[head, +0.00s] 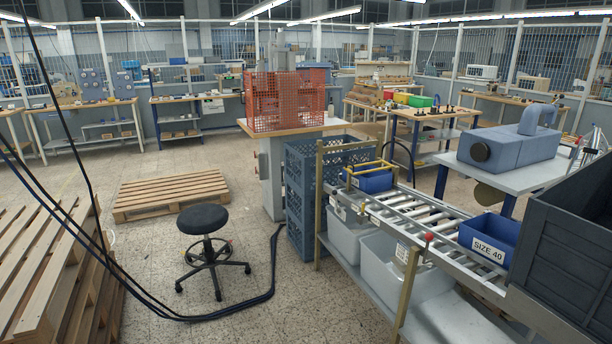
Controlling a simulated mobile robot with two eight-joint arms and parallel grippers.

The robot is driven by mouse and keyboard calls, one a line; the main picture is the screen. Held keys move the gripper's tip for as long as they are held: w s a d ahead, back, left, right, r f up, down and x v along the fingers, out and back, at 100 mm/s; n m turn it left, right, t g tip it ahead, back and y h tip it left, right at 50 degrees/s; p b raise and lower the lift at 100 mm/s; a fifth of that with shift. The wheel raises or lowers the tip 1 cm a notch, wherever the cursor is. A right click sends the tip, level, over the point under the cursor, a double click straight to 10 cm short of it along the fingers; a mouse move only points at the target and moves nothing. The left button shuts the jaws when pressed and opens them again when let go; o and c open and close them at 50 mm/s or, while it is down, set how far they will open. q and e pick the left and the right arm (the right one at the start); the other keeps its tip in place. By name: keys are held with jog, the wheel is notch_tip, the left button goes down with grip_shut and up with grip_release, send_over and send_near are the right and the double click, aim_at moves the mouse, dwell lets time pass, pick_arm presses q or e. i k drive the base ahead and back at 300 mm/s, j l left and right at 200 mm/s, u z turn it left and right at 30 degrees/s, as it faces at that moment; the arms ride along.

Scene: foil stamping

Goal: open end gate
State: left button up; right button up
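A roller conveyor (408,207) runs from the right foreground to the middle of the view. At its far end a yellow bar frame (363,167) stands across the track and looks like the end gate; it appears closed. A blue bin (376,181) sits right by this frame, partly hidden by it. A lever with a red knob (428,237) stands at the conveyor's near side. Neither of my grippers is in view.
A blue bin marked SIZE 40 (489,237) sits on the rollers, beside a large dark crate (568,250) at right. Grey bins stand below the conveyor. Blue crates (303,200), a stool (203,218), pallets (170,192) and dark floor cables (205,317) flank it. Some floor is clear.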

aim_at(369, 164)
jog(key=i, duration=3.25)
